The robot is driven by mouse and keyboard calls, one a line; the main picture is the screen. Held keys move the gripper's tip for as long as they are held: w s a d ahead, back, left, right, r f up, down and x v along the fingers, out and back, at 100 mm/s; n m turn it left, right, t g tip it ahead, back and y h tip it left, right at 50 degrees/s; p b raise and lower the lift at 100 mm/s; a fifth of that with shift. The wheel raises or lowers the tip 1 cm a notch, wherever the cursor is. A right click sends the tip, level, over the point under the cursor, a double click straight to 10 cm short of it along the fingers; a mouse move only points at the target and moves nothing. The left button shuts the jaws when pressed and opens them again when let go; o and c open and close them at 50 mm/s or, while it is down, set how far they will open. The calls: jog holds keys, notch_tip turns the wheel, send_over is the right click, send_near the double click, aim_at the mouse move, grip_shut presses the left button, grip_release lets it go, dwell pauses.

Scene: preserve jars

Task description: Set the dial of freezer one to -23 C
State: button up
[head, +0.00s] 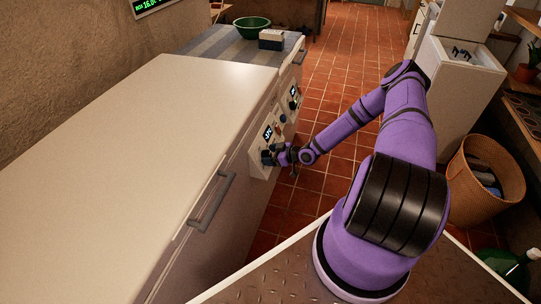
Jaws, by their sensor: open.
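The near chest freezer (130,135) has a pale lid and a grey handle on its front. At the far end of its front is a light control panel (258,168) with a small lit display (268,133); its reading is too small to make out. My gripper (276,156) is at this panel, open, with its fingers close to a dark dial. The gripper hides much of the dial, and I cannot tell whether the fingers touch it. A second panel with a lit display (294,91) and a dark knob lies farther along. I cannot read which freezer is number one.
A striped cloth (215,43) covers the farther top, with a green bowl (252,24) and a small box (271,39) on it. A wicker basket (485,180) stands at right, near a white cabinet (455,85). Tiled floor (330,60) is clear beyond my arm.

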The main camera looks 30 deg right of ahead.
jog(key=c, duration=0.9)
jog(key=shift+m, duration=0.3)
jog(key=m, duration=0.8)
jog(key=shift+d+h, duration=0.1)
jog(key=shift+h, duration=0.3)
jog(key=m, duration=0.3)
jog(key=shift+m, duration=0.4)
jog(key=shift+d+m+g, duration=0.1)
jog(key=shift+m+g, duration=0.4)
jog(key=shift+m, duration=1.3)
jog(key=shift+h, duration=0.3)
